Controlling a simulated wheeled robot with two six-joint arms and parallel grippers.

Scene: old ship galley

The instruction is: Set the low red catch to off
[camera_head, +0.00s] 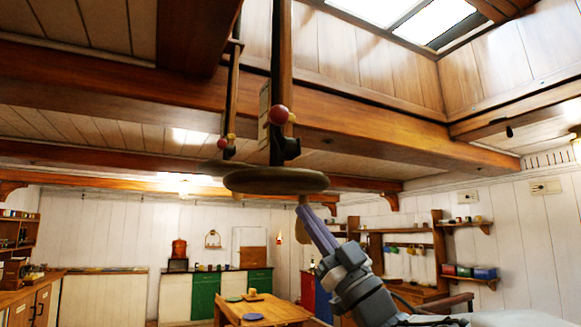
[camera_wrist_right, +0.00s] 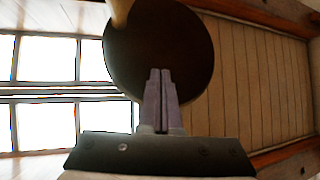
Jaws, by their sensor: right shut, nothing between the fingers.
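Two red ball knobs show in the head view, each beside a dark post. One red knob (camera_head: 278,115) is on the nearer post (camera_head: 276,60), just above a dark bracket. The other red knob (camera_head: 223,143) is on a post further left and sits lower in the picture. I cannot tell which is the low red catch. A dark round disc (camera_head: 276,181) is at the foot of the nearer post. My right gripper (camera_head: 303,211) is shut and empty, pointing up just below the disc's right side. In the right wrist view its fingertips (camera_wrist_right: 160,71) overlap the disc (camera_wrist_right: 160,35). My left gripper is out of view.
A wooden ceiling beam (camera_head: 370,131) crosses behind the posts, with a skylight (camera_head: 435,22) above right. A wooden table (camera_head: 262,310) stands below. Wall shelves (camera_head: 466,228) are on the right and counters along the back. The air around the right gripper looks open.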

